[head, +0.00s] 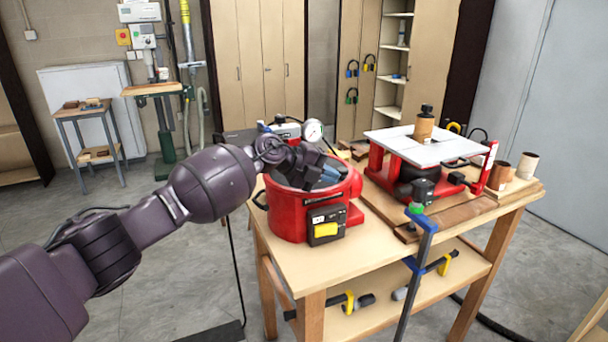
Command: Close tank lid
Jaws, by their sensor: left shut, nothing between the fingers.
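The red tank (287,219) stands on the left part of the wooden workbench, with a black box and a yellow label on its front. A round pressure gauge (313,131) shows just behind it. My left arm comes in from the left, and my left gripper (322,172) is over the tank's top opening. The gripper is shut with nothing held. It hides much of the tank's top, so I cannot clearly make out the lid or whether the gripper touches it. My right gripper is not in view.
The workbench (276,260) also holds a red machine with a white top plate (425,146) right of the tank. A blue clamp (424,240) stands at the bench's front edge. Small cups (527,165) stand at the right end. Bare bench top lies in front of the tank.

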